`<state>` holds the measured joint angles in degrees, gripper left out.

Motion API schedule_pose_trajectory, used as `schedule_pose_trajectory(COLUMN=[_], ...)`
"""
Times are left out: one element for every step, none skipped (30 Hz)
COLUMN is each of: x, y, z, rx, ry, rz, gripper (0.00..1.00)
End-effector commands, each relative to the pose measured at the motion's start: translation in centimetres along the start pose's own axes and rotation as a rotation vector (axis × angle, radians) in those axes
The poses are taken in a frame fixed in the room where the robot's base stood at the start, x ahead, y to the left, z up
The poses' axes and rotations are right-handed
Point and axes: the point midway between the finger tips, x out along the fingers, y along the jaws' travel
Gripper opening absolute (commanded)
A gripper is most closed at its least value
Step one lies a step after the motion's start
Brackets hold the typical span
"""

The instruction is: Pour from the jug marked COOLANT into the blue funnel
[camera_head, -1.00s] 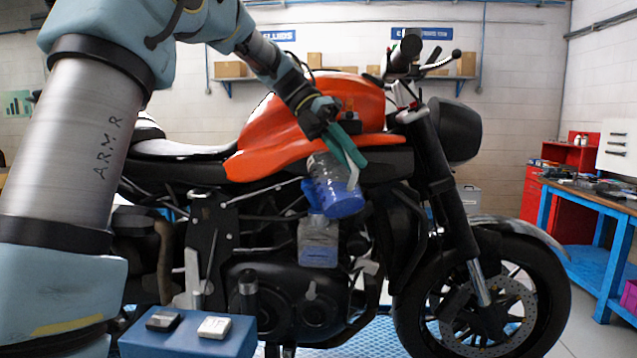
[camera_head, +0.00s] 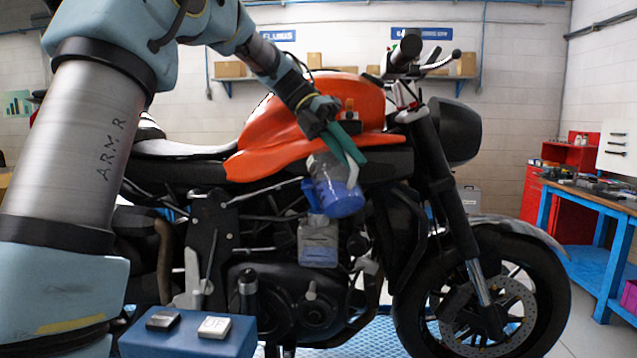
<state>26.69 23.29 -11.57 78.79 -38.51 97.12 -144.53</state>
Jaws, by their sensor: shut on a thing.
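My gripper (camera_head: 350,150) has teal fingers and is shut on a clear jug (camera_head: 322,165). The jug is held tilted in front of the motorcycle, below the orange tank, with blue liquid (camera_head: 343,198) in its lower part. No marking on it can be read. A small blue patch (camera_head: 307,190) shows at the jug's left edge; it may be part of the blue funnel, which is otherwise hidden behind the jug. A translucent bottle (camera_head: 318,243) with a grey label sits directly below the jug against the engine. I cannot tell whether any liquid is flowing out.
The motorcycle (camera_head: 300,142) fills the middle, with its front fork (camera_head: 455,225) close to the right of the jug. A blue block (camera_head: 190,340) with two small switch-like pieces stands at the front left. A blue workbench (camera_head: 590,215) is at the right.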

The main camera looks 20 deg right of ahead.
Motion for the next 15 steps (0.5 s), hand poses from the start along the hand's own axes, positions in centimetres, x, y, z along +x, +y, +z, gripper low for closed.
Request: schedule_pose_trajectory(x=[-0.05,-0.05,-0.06,-0.07,-0.09,-0.13,-0.16,-0.20,-0.25,-0.29,-0.33,-0.38,-0.40,-0.41,-0.42], y=[-0.08,-0.08,-0.08,-0.09,-0.09,-0.11,-0.12,-0.14,-0.17,-0.20,-0.22,-0.24,-0.26,-0.27,-0.28], z=[0.02,0.02,0.03,0.03,0.04,0.05,0.06,0.07,0.09,0.11,0.13,0.15,0.16,0.17,0.17], rx=[0.002,0.002,0.001,0.001,0.001,0.000,-0.001,-0.002,-0.003,-0.004,-0.004,-0.005,-0.005,-0.006,-0.006], ry=[-0.001,-0.001,-0.001,-0.001,-0.001,0.000,0.000,0.001,0.001,0.001,0.001,0.001,0.001,0.002,0.002], rz=[0.000,0.000,-0.001,-0.001,-0.003,-0.005,-0.007,-0.009,-0.012,-0.015,-0.017,-0.019,-0.021,-0.022,-0.022], gripper=[0.00,0.00,0.00,0.00,0.00,0.00,0.00,0.00,0.00,0.00,0.00,0.00,0.00,0.00,0.00])
